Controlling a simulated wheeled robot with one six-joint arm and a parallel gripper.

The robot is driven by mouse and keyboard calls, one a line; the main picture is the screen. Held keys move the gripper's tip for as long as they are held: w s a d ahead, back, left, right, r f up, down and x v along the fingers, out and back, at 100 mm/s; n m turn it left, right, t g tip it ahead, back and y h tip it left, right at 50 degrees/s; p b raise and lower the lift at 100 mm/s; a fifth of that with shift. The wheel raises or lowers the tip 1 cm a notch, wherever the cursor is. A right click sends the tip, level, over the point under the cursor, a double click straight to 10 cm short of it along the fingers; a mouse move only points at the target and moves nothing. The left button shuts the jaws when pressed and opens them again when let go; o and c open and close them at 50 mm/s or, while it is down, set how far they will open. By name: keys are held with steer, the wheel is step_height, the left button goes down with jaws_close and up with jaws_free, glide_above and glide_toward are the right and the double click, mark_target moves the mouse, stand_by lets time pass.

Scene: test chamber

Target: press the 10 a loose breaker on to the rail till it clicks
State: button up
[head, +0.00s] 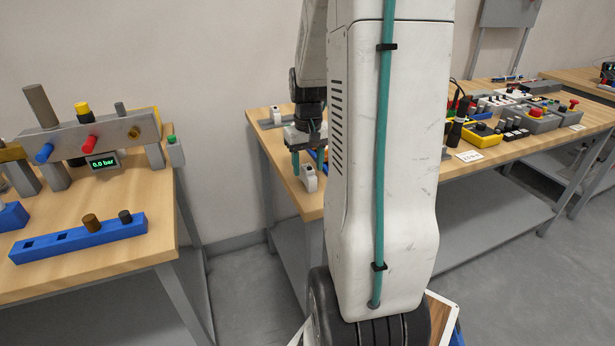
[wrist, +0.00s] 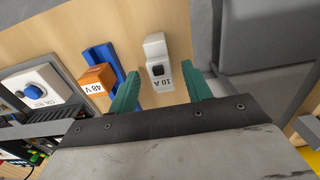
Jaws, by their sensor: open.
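The 10 A breaker (wrist: 155,48) is a small white block with a dark square on its face, on the wooden table top in the wrist view. It also shows in the head view (head: 309,179), just below my fingers. My gripper (wrist: 160,74) is open, with one teal finger on each side of the breaker's near end; contact cannot be told. In the head view my gripper (head: 308,161) points down over the table's left end. A grey strip that looks like the rail (head: 265,124) lies farther back, with a white block (head: 277,114) on it.
In the wrist view an orange 48 V block (wrist: 96,80) on a blue strip (wrist: 103,57) lies left of the breaker, beside a white unit with a blue knob (wrist: 36,92). My arm column hides much of the table. Control boxes (head: 482,134) crowd its right part.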

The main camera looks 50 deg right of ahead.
step_height(320, 180, down, 2)
steer(key=shift+f, duration=0.1)
jaws_close()
